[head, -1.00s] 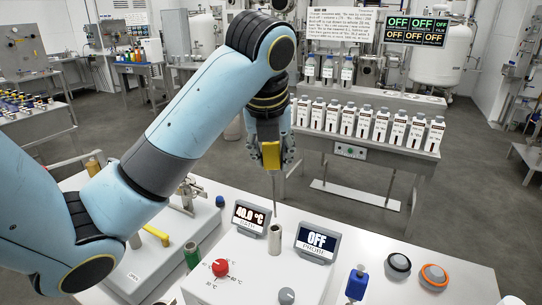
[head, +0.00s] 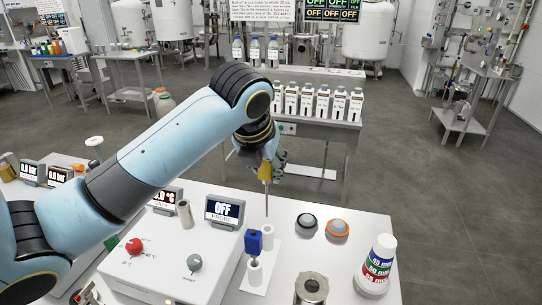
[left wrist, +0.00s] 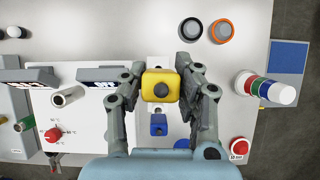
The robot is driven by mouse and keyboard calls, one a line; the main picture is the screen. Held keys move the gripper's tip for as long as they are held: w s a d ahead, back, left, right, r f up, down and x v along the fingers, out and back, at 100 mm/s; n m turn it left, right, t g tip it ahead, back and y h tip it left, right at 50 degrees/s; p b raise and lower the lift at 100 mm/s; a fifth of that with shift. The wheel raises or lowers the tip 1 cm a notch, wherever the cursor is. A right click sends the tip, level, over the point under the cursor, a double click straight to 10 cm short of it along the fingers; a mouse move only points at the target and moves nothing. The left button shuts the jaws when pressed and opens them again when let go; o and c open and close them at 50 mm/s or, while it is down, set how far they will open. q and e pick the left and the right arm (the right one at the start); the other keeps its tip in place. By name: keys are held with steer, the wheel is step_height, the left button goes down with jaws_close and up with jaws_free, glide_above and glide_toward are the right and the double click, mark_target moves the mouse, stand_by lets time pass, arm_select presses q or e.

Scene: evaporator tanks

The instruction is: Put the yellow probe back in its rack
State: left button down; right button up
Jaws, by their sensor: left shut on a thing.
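The yellow probe (head: 267,173) hangs upright from my left gripper (head: 269,163), its thin metal rod pointing down. The left wrist view shows its square yellow head (left wrist: 162,85) between the fingers of my left gripper (left wrist: 163,92). The rack (head: 262,284) is a white plate with white upright tubes on the bench. A blue probe (head: 253,242) stands in it and also shows in the left wrist view (left wrist: 158,125). In the head view the rod's tip appears just above the rear white tube (head: 267,237), apart from it as far as I can tell. My right gripper is not in view.
Left of the rack is the control box with an OFF display (head: 224,209), a metal tube (head: 184,214) and a red knob (head: 133,245). To the right are a black knob (head: 307,222), an orange-ringed knob (head: 338,229), a labelled white bottle (head: 378,262) and a metal cup (head: 311,288).

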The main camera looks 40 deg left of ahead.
mark_target(267, 202)
arm_select(q)
steer(key=shift+f, duration=0.5)
steer(key=shift+w+f, duration=0.1)
steer(key=shift+f, duration=0.25)
step_height(267, 202, down, 4)
steer(key=shift+r+b, duration=0.2)
steer(key=shift+b, duration=0.4)
steer(key=shift+f+b, duration=0.8)
steer(key=shift+f, duration=1.6)
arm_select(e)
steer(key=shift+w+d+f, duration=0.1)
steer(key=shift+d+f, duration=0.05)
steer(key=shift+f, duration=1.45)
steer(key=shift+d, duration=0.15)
arm_select(q)
steer(key=c, duration=0.9)
jaws_free()
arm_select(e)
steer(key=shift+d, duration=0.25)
arm_select(q)
steer(key=v, duration=1.2)
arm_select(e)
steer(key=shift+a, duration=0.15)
